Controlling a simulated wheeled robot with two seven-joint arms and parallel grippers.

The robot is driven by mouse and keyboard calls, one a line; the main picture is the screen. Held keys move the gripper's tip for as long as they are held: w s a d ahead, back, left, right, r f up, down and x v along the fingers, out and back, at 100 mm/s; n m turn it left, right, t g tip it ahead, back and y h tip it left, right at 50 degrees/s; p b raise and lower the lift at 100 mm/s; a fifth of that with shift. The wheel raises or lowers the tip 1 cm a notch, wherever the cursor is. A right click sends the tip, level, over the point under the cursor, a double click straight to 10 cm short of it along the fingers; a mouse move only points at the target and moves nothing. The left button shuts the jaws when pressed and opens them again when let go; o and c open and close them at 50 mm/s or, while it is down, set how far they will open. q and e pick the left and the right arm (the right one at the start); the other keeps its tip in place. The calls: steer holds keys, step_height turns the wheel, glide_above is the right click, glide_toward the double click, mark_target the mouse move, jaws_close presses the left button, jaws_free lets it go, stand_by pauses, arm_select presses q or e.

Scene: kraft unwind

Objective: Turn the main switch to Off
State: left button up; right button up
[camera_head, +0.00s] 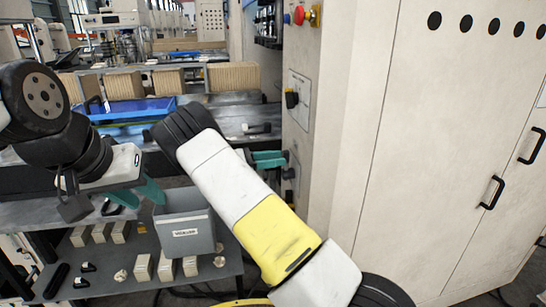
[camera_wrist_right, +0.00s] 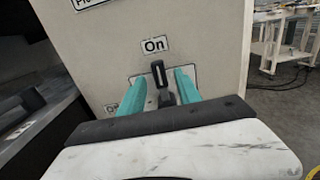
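The main switch (camera_wrist_right: 158,74) is a black handle on a pale plate, right under the "On" label (camera_wrist_right: 154,45) in the right wrist view. The handle stands roughly upright, toward "On". A second label (camera_wrist_right: 111,108), seemingly "Off", is partly hidden at lower left. My right gripper (camera_wrist_right: 164,84) is open, its teal fingers on either side of the handle with gaps showing. In the head view the right gripper (camera_head: 268,159) is partly hidden behind my arm, at the cabinet's side panel. My left gripper (camera_head: 137,195) is open and empty above the shelf at left.
The panel (camera_head: 305,60) carries red, blue and yellow buttons (camera_head: 300,15) near its top. A tall cabinet (camera_head: 430,140) fills the right. A grey bin (camera_head: 185,228) and several small blocks (camera_head: 100,233) stand on the lower left shelf. A blue tray (camera_head: 130,108) lies behind.

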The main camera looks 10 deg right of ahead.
steer(key=shift+d, duration=1.35)
jaws_close()
stand_by(0.4)
